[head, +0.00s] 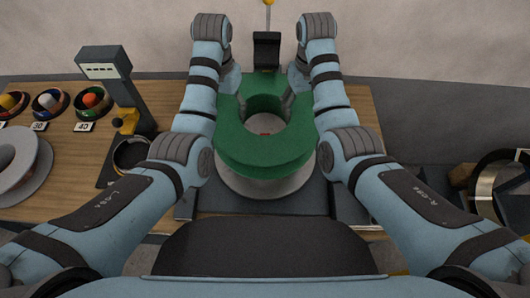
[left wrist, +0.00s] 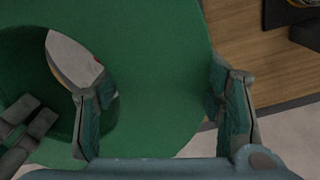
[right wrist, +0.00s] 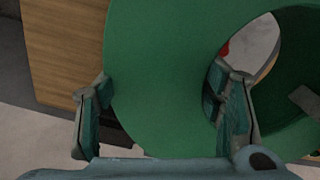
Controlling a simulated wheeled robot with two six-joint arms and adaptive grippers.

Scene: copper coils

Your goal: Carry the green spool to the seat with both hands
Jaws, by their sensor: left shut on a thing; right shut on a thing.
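The green spool (head: 265,158) is at the middle of the head view, a thick ring with a wide hole. My left gripper (head: 238,101) is shut on its left side and my right gripper (head: 290,101) on its right side. In the left wrist view one finger is in the hole and one outside the green rim (left wrist: 160,60). The right wrist view shows the same grip on the green rim (right wrist: 155,60). A pale grey round disc (head: 265,189) shows below the spool; I cannot tell whether they touch or whether it is the seat. A small red spot shows through the hole.
A dark post (head: 267,50) stands just behind the spool. To the left are a grey stand with a display (head: 104,68), a pale grey spool (head: 18,165) and several small bowls with coloured contents on the wooden table (head: 75,165). A bin with metal rings (head: 495,190) is at right.

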